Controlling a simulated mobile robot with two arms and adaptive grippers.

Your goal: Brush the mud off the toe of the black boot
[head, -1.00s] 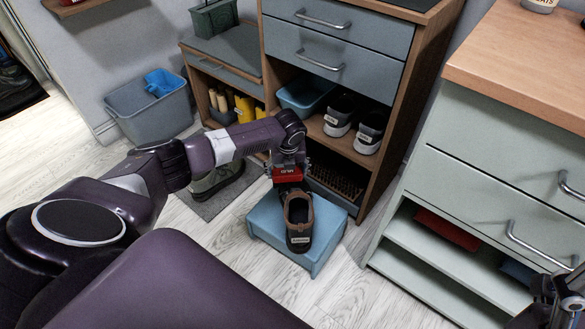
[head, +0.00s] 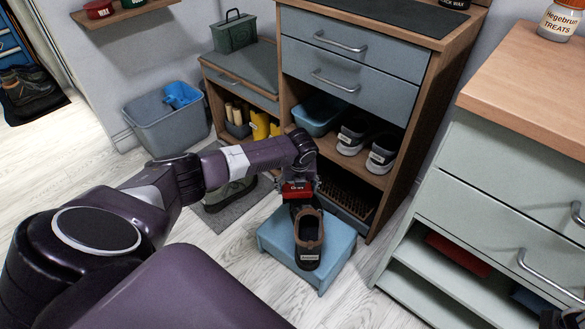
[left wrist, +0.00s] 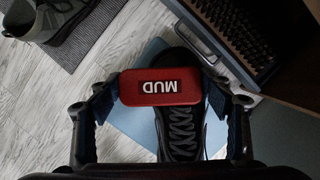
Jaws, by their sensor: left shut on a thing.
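The black boot (head: 308,245) with a brown collar stands on a blue step stool (head: 338,255), its labelled heel towards me. In the left wrist view the boot's laces (left wrist: 184,130) show. My left gripper (head: 298,188) is over the boot's far, toe end. It is shut on a red brush (head: 296,194) marked "MUD", which also shows between the fingers (left wrist: 160,87) in the left wrist view. The brush and gripper hide most of the toe, so I cannot see mud or whether the bristles touch. A dark bit of my right arm shows at the bottom right corner.
An open cabinet (head: 425,75) with grey shoes (head: 352,135) and a dark bristly mat (head: 347,195) stands just behind the stool. Other boots (head: 230,192) sit on a grey mat to the left. A pale green drawer unit (head: 480,185) stands right. Floor in front is clear.

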